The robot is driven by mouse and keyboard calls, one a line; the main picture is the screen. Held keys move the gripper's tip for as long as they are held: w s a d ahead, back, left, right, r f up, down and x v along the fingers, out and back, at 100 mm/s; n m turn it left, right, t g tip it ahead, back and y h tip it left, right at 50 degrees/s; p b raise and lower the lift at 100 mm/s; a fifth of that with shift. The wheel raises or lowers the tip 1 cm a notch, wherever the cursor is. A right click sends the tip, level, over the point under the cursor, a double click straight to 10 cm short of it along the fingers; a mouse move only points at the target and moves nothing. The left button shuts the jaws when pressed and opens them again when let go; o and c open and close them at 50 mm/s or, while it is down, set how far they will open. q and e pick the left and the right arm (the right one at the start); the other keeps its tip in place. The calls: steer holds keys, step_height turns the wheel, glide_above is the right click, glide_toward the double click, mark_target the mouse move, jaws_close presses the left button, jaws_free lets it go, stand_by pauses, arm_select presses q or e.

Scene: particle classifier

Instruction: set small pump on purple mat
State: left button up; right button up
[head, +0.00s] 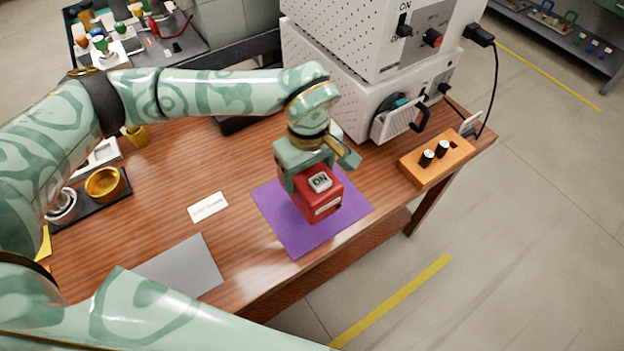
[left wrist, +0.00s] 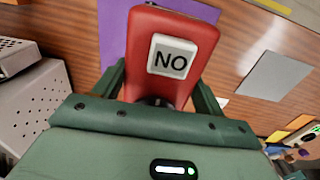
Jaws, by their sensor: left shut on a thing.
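The small pump (head: 322,204) is a red block with a white button marked ON, over the middle of the purple mat (head: 296,240). My left gripper (head: 308,172) is shut on the pump from above, with a finger on each side. In the left wrist view the pump (left wrist: 185,35) sits between the green fingers, with part of the purple mat (left wrist: 113,30) behind it. I cannot tell whether the pump's underside touches the mat. The pump hides the mat's centre. My right gripper is not in view.
A white perforated machine (head: 335,85) stands behind the mat. An orange block (head: 425,174) with black knobs is at the right. A white card (head: 208,207) and a grey mat (head: 190,270) lie left of the purple mat. The table's front edge is close.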

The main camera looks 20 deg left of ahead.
arm_select(q)
steer(key=shift+w+a+f+b, duration=0.1)
steer(key=shift+w+f+b, duration=0.2)
steer(key=shift+w+f, duration=0.6)
steer(key=f, duration=0.2)
steer(key=f+b, duration=0.1)
steer(key=f, duration=0.1)
steer(key=shift+w+a, duration=0.1)
steer(key=shift+w, duration=0.1)
steer(key=shift+r, duration=0.2)
steer(key=o, duration=1.5)
steer(key=shift+s+f, duration=0.1)
steer(key=shift+f, duration=0.05)
steer(key=shift+c, duration=0.2)
